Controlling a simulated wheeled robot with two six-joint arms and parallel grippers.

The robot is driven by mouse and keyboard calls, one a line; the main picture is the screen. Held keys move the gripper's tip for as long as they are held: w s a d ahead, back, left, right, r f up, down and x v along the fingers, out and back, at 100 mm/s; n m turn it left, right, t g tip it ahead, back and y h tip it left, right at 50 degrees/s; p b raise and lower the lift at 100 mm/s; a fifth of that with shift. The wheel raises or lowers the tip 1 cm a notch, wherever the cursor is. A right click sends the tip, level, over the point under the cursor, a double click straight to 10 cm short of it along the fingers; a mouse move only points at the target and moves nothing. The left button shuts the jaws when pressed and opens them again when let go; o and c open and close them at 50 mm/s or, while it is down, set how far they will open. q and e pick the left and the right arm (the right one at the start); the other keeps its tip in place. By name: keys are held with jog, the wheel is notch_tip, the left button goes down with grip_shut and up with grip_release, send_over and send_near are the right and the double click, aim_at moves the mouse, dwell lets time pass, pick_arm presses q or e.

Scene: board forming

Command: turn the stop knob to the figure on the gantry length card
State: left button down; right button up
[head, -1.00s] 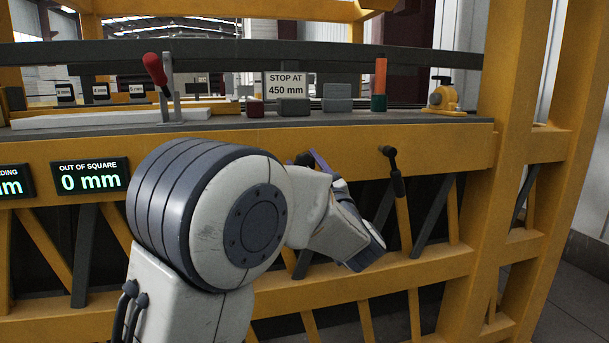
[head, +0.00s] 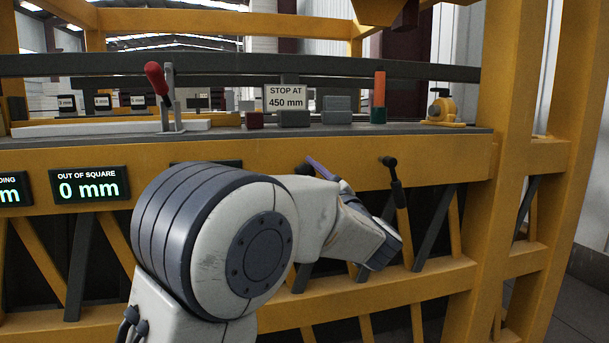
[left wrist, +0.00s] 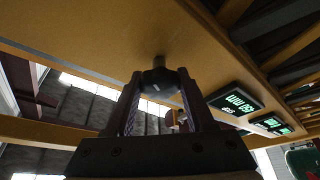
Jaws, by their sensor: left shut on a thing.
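The length card (head: 287,97) stands on top of the gantry and reads "STOP AT 450 mm". The dark stop knob (left wrist: 158,80) sits under the yellow beam in the left wrist view. My left gripper (left wrist: 160,92) is shut on it, with one finger on each side. In the head view my own arm hides most of the gripper and the knob. The lit stop display (left wrist: 236,101) in the left wrist view is tilted and small; it seems to end in "60 mm", but I cannot read it surely. My right gripper is not in view.
An "OUT OF SQUARE" display (head: 89,185) reads 0 mm. A black-handled lever (head: 393,172) hangs from the beam right of my wrist. A red-handled clamp (head: 158,82), small blocks and an orange-green cylinder (head: 378,97) stand on the beam's top.

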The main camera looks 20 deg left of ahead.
pick_arm(q)
jog(key=shift+c, duration=1.3)
grip_release()
jog(key=p+v, duration=0.1)
jog(key=v, duration=0.9)
jog(key=shift+s, duration=0.2)
jog(key=shift+d, duration=0.15)
